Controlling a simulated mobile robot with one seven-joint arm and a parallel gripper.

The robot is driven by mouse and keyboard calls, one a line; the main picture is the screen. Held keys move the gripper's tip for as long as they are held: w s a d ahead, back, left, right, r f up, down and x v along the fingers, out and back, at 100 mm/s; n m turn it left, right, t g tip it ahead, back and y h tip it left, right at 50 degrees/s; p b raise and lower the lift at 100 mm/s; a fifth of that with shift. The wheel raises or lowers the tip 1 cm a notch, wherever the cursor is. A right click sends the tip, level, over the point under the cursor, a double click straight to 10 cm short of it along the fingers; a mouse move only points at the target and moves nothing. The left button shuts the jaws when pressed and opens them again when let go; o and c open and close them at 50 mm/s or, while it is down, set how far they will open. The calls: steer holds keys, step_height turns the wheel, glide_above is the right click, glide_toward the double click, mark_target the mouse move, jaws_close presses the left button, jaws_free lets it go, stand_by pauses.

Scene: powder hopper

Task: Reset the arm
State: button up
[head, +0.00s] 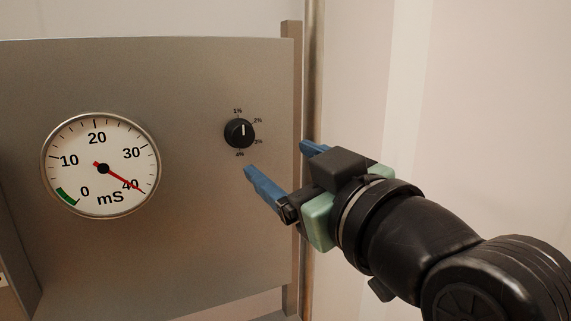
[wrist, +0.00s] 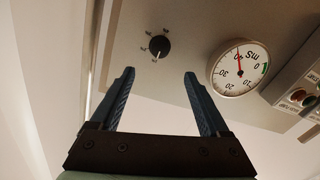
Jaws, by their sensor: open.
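My gripper (head: 276,158) is open and empty, with its two blue fingers spread apart. In the head view it is in front of the right part of a grey metal panel (head: 180,250), right of and slightly below a black knob (head: 239,133). The knob's white mark points up, towards the 1% label. In the wrist view the knob (wrist: 159,47) shows beyond the gap between the fingertips (wrist: 159,73), and nothing is between the fingers. I cannot tell the exact distance from fingers to panel.
A round mS gauge (head: 100,165) is on the panel's left; its red needle points near 40. A vertical metal pole (head: 313,75) stands at the panel's right edge. The wrist view shows a small panel with a red button (wrist: 298,95). A pale wall (head: 490,100) is at the right.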

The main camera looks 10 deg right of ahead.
steer(key=s+a+r+m+t+h+p, duration=0.2)
steer(key=s+r+m+t+h+p, duration=0.1)
steer(key=r, duration=0.7)
steer(key=s+a+r+m+t+h+p, duration=0.3)
steer(key=s+r+t, duration=0.4)
steer(key=r, duration=0.4)
steer(key=shift+s+m+t+p, duration=0.3)
steer(key=shift+s+m+p, duration=0.3)
steer(key=shift+s+p, duration=0.25)
